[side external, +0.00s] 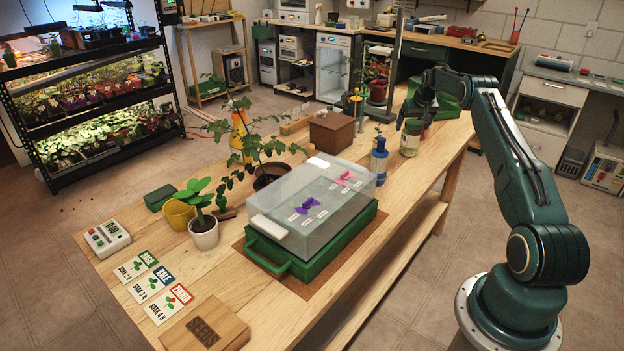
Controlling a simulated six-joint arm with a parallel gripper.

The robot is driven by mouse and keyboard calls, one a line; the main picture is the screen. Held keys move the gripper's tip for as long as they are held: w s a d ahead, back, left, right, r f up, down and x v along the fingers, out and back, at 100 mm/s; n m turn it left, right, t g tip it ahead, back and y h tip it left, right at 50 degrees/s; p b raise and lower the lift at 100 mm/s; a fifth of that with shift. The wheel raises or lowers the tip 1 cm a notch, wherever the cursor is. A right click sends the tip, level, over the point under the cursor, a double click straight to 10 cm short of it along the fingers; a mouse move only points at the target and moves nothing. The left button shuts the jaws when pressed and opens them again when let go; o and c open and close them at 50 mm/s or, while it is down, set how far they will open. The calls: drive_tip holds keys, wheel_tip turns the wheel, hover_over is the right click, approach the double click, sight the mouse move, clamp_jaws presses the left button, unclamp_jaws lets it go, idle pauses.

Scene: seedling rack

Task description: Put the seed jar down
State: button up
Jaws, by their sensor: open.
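The seed jar (410,138), a clear jar with pale contents and a greenish lid, stands upright on the wooden bench towards its far right edge. My gripper (415,114) points down just above the jar, with its fingers open near the lid. From this side I cannot tell whether a finger still touches the lid.
A blue bottle (379,161) stands just left of the jar. A brown box (332,132) is further left. A green tray with a clear cover (322,201) fills the bench's middle. Potted plants, seed cards (168,303) and a small timer device (107,237) occupy the near left.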

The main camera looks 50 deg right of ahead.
drive_tip(key=v, duration=1)
drive_tip(key=shift+r, duration=0.25)
drive_tip(key=shift+a, duration=0.15)
drive_tip(key=w+a+r+n, duration=0.1)
drive_tip(key=w+a+r, duration=0.1)
drive_tip(key=a+r, duration=0.5)
drive_tip(key=w+a+r+n, duration=0.15)
drive_tip(key=a+r, duration=0.25)
drive_tip(key=a, duration=0.6)
drive_tip(key=s+a+r+n+t+y, duration=0.15)
drive_tip(key=a+r, duration=0.25)
drive_tip(key=a, duration=0.5)
drive_tip(key=s+a+r, duration=0.2)
drive_tip(key=a+r, duration=0.1)
drive_tip(key=a, duration=0.5)
drive_tip(key=s+a+n, duration=0.3)
drive_tip(key=s+a, duration=0.7)
drive_tip(key=a, duration=0.4)
drive_tip(key=s+a+f+n+y, duration=0.1)
drive_tip(key=s+a+f, duration=0.1)
drive_tip(key=s, duration=0.5)
drive_tip(key=s+a+f+n, duration=0.1)
drive_tip(key=s+a+f, duration=0.2)
drive_tip(key=s+a, duration=0.2)
drive_tip(key=shift+s+a+f+t+y, duration=0.15)
drive_tip(key=shift+s+a+t+y, duration=0.25)
drive_tip(key=shift+s, duration=0.65)
